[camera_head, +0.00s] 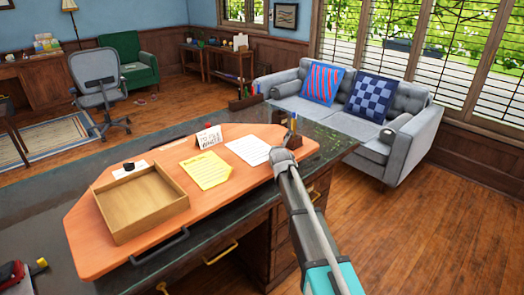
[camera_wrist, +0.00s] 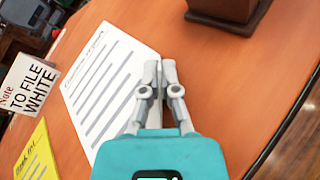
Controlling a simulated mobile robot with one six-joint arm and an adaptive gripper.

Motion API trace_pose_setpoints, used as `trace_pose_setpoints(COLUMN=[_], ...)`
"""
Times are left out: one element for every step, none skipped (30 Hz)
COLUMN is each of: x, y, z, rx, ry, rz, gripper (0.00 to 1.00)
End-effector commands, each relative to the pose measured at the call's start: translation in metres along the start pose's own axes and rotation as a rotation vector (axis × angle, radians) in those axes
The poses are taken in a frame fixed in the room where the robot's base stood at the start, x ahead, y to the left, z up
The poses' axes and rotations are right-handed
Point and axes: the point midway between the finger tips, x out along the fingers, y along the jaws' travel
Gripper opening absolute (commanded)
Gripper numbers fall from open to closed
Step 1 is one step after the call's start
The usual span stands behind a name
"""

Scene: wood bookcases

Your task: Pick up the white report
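The white report (camera_head: 249,150) is a sheet with printed lines and lies on the orange tray board on the desk. In the wrist view the report (camera_wrist: 103,80) is left of my gripper (camera_wrist: 160,66). The fingers are drawn together over the report's right edge, with no clear gap between the tips. I cannot tell whether they touch the paper. In the head view my arm reaches in from the lower right, and the gripper end is beside a small brown holder (camera_head: 293,140). A card reading "TO FILE WHITE" (camera_head: 208,138) stands left of the report; it also shows in the wrist view (camera_wrist: 30,85).
A yellow sheet (camera_head: 206,170) lies left of the report. An open wooden box (camera_head: 142,204) sits on the board's left part. A brown block (camera_wrist: 229,12) is close ahead of the fingers. A grey sofa (camera_head: 350,113) stands beyond the desk.

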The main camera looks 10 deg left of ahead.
Motion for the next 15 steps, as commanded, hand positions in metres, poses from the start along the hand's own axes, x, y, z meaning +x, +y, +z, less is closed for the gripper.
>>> trace_pose_setpoints(x=[0.000, 0.000, 0.000, -0.001, -0.001, -0.001, -0.001, -0.002, -0.002, -0.003, -0.003, -0.004, -0.005, -0.006, -0.007], y=[0.000, 0.000, 0.000, 0.001, 0.001, 0.001, 0.002, 0.002, 0.003, 0.004, 0.004, 0.006, 0.006, 0.007, 0.009], z=[0.000, 0.000, 0.001, 0.001, 0.002, 0.002, 0.003, 0.004, 0.005, 0.007, 0.008, 0.010, 0.012, 0.014, 0.016], rx=[0.000, 0.000, 0.000, 0.000, 0.000, -0.001, -0.001, -0.001, 0.000, 0.000, 0.000, 0.000, 0.000, 0.000, 0.000], ry=[0.000, 0.000, 0.000, 0.000, 0.000, 0.000, 0.000, 0.000, 0.000, 0.000, 0.000, 0.000, 0.000, 0.000, 0.000], rz=[0.000, 0.000, 0.000, 0.000, 0.000, 0.000, 0.000, 0.000, 0.000, 0.000, 0.000, 0.000, 0.000, 0.000, 0.000], gripper=[0.00, 0.00, 0.00, 0.00, 0.00, 0.00, 0.00, 0.00, 0.00, 0.00, 0.00, 0.00, 0.00, 0.00, 0.00])
